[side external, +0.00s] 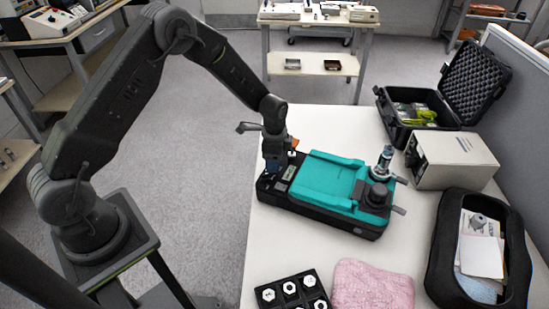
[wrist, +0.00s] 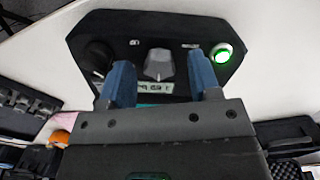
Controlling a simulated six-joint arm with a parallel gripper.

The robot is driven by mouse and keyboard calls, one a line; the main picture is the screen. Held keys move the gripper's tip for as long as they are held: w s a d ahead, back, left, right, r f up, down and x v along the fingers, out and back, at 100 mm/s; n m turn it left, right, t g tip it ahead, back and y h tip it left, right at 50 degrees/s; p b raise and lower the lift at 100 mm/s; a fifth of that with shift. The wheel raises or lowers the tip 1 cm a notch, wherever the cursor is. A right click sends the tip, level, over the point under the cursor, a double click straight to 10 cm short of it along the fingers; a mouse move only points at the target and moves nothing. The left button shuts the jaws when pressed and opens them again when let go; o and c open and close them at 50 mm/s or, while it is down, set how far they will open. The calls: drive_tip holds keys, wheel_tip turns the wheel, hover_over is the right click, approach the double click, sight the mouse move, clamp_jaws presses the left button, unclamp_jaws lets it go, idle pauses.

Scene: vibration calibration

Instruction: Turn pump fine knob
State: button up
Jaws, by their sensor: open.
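The black and teal calibration unit (side external: 325,178) lies on the white table. Its end panel (wrist: 185,28) fills the top of the wrist view. On the panel are a round black knob (wrist: 98,54) at left, a grey pointer knob (wrist: 158,64) in the middle and a green-lit button (wrist: 222,53) at right. I cannot read which one is labelled pump fine. My gripper (wrist: 160,70) is open, its two blue fingers on either side of the grey knob in this view; I cannot tell whether they touch it. In the side view my gripper (side external: 273,168) is low over the unit's left end and hides the knobs.
A dark fitting with a metal sensor (side external: 384,165) stands on the unit's right end. A beige box (side external: 455,160), an open black case (side external: 415,115), a black pouch (side external: 515,245), a pink cloth (side external: 372,287) and a black tray of nuts (side external: 292,291) surround it.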

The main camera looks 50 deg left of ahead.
drive_tip(key=shift+c, duration=0.4)
drive_tip(key=c, duration=0.8)
drive_tip(key=shift+c, duration=0.2)
drive_tip(key=shift+n, duration=0.4)
drive_tip(key=n, duration=0.3)
drive_tip(key=shift+n, duration=0.3)
drive_tip(key=n, duration=0.4)
drive_tip(key=shift+n, duration=0.3)
drive_tip(key=n, duration=0.4)
drive_tip(key=shift+a+n, duration=0.1)
drive_tip(key=shift+n, duration=2.3)
